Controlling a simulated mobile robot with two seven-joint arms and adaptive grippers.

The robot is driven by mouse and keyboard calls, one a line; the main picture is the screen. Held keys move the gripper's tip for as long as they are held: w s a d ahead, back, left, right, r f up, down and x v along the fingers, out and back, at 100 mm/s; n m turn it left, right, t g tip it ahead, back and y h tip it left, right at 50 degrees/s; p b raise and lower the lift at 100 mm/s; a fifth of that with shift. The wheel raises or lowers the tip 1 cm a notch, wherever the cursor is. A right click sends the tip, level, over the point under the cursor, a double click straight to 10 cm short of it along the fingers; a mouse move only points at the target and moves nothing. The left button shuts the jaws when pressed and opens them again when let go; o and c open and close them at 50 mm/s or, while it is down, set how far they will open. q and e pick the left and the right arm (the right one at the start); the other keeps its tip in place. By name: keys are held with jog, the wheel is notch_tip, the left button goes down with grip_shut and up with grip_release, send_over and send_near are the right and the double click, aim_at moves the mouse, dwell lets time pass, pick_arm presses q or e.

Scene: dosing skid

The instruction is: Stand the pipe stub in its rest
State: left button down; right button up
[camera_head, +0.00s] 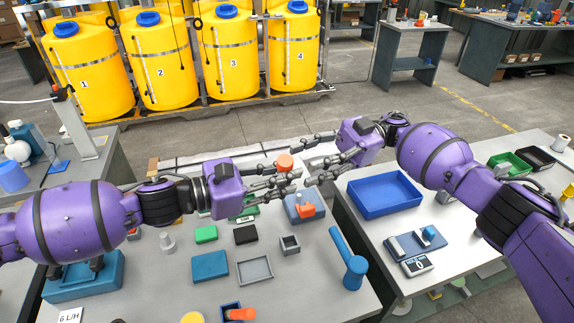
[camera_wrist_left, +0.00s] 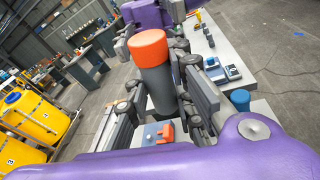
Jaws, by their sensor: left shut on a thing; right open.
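The pipe stub is a dark grey cylinder (camera_wrist_left: 155,78) with an orange top (camera_head: 284,162). My left gripper (camera_head: 284,184) is shut on it and holds it roughly upright above the bench. In the left wrist view the fingers lie on both sides of the grey body. My right gripper (camera_head: 322,160) is open, just right of the stub; I cannot tell whether it touches it. A small grey square holder with an open top (camera_head: 290,245) stands on the bench below; I cannot tell for sure whether it is the rest.
A blue-grey block with an orange part (camera_head: 305,209) stands below the grippers. A blue bin (camera_head: 385,194) sits on the right bench. A gap separates the benches.

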aim_at(284, 168)
jog(key=x, duration=0.6)
jog(key=shift+a, duration=0.15)
grip_shut()
pick_arm(q)
jog(key=c, duration=1.4)
grip_release()
jog(key=shift+c, duration=0.2)
jog(key=shift+a, duration=0.1)
jog(key=v, duration=1.2)
jog(key=shift+f, duration=0.1)
pick_arm(e)
jog(key=shift+s, duration=0.1)
